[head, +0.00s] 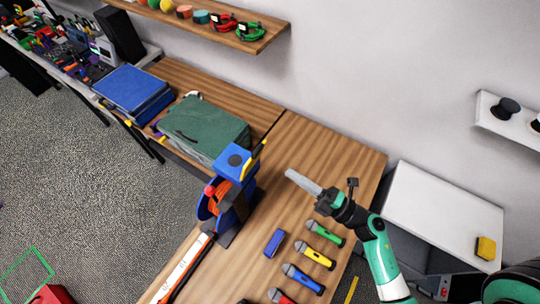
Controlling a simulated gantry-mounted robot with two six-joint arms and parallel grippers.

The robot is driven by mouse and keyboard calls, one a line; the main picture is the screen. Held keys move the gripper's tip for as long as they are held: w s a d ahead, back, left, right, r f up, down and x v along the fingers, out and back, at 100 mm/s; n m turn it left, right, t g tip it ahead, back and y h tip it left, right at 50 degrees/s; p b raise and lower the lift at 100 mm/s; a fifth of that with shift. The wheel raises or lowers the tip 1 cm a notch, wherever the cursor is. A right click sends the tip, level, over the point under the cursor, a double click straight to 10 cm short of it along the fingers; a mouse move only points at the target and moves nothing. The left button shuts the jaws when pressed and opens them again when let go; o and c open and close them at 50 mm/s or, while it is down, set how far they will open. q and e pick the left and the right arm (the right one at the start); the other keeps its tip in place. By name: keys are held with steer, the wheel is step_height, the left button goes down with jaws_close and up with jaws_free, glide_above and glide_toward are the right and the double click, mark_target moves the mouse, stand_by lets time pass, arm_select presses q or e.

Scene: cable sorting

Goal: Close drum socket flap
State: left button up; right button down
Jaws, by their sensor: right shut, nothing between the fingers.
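A cable drum (209,200) with blue sides and an orange cable stands on the wooden table, left of centre. A blue flap or cover with a dark round spot (234,160) sits at its top; I cannot tell whether it is fully closed. A yellow strip shows beside it. My right gripper (290,174) is shut and empty. It is to the right of the drum's top, apart from it, with its grey fingers pointing left. My left gripper is not in view.
Several microphones (320,255) lie in a row at the front, near a small blue block (274,243). A green case (205,130) and blue case (130,88) are behind left. A white-and-orange long object (183,266) lies at the front edge. A shelf (265,38) hangs above.

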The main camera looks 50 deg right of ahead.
mark_target(254, 159)
steer(key=x, duration=0.8)
steer(key=shift+p, duration=0.45)
steer(key=shift+w+r, duration=0.15)
